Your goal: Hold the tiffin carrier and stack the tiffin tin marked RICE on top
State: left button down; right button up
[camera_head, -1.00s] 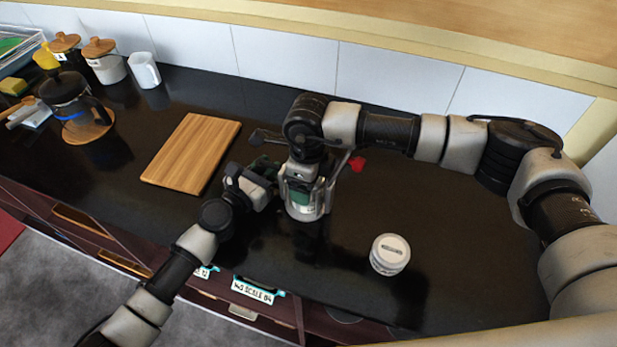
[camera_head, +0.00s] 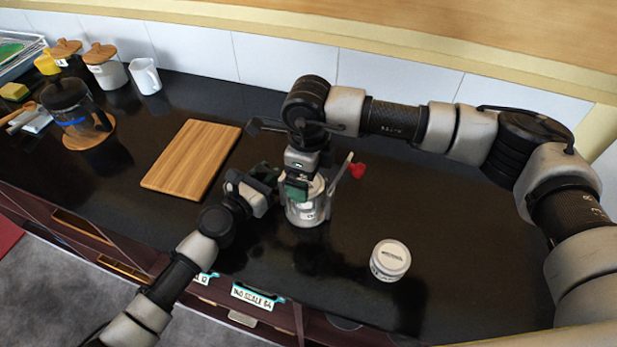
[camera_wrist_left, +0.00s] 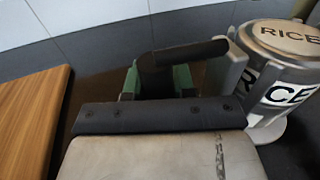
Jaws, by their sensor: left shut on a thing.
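The tiffin carrier (camera_head: 301,217) stands upright on the dark counter, a light metal frame with a raised arm and a red knob (camera_head: 357,170) at its right. A silver tin marked RICE (camera_wrist_left: 290,38) on lid and side sits in it in the left wrist view. My left gripper (camera_head: 268,176) is shut on the carrier's black side handle (camera_wrist_left: 185,54), between green finger pads. My right gripper (camera_head: 299,190) hangs right above the carrier and partly hides the tin in the head view; its finger gap is unclear. In the left wrist view the RICE lid is uncovered.
Another white-lidded tin (camera_head: 390,259), its lid lettering too small to read, stands on the counter at right. A wooden board (camera_head: 192,160) lies left of the carrier. A coffee press (camera_head: 75,108), jars (camera_head: 104,68) and a white mug (camera_head: 145,77) stand at back left.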

jog(key=shift+r, duration=2.75)
pick_arm(q)
jog(key=c, duration=0.9)
grip_release()
jog(key=shift+o, duration=0.2)
jog(key=v, duration=1.2)
